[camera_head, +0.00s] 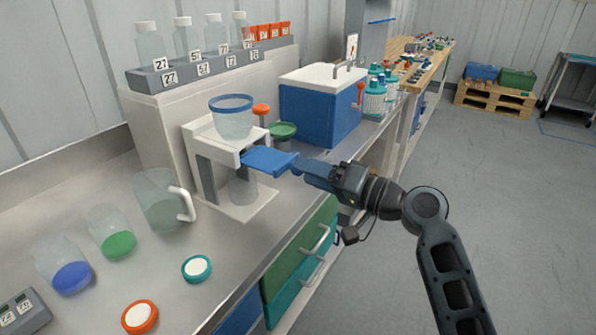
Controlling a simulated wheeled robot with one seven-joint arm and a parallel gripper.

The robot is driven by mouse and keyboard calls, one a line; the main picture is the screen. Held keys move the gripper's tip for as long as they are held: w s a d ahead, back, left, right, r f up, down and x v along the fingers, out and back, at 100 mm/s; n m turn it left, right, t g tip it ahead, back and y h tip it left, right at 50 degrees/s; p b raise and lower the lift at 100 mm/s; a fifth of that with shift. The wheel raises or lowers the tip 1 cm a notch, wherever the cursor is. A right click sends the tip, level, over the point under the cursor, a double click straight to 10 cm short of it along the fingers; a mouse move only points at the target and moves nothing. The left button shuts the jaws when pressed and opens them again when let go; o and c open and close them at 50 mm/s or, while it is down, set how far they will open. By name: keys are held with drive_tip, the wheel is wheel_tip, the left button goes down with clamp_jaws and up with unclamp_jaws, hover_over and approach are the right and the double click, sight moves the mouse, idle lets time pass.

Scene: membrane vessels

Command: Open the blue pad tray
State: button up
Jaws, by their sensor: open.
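The blue pad tray (268,160) is a flat blue piece in the white stand (212,158), under a clear vessel with a blue rim (232,120). It juts out of the stand toward the right. My gripper (302,166) is at the tray's right, outer end, with its fingers pointing left at it. The jaws are open. Whether the fingers touch the tray cannot be told, as the fingertips are small and partly merge with its edge. A clear cup (243,188) stands on the stand's base below the tray.
A blue cooler box (315,112) stands behind the stand. A clear jug (160,200) and jars with green (118,244) and blue (72,277) contents stand to the left. Two round lids, teal (197,268) and orange (140,317), lie on the counter. Drawers with handles (315,243) are below.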

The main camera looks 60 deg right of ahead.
drive_tip(key=shift+s, duration=1.55)
drive_tip(key=s+a+f+n+g+h, duration=0.2)
drive_tip(key=s+a+f+g+h, duration=0.15)
drive_tip(key=s+a+f, duration=0.7)
drive_tip(key=s+a+r+n+y, duration=0.3)
drive_tip(key=s+a+n, duration=0.5)
drive_tip(key=s+a, duration=0.4)
drive_tip(key=shift+s+a+r+n, duration=0.15)
drive_tip(key=shift+s+a+n, duration=0.25)
drive_tip(key=shift+s, duration=0.1)
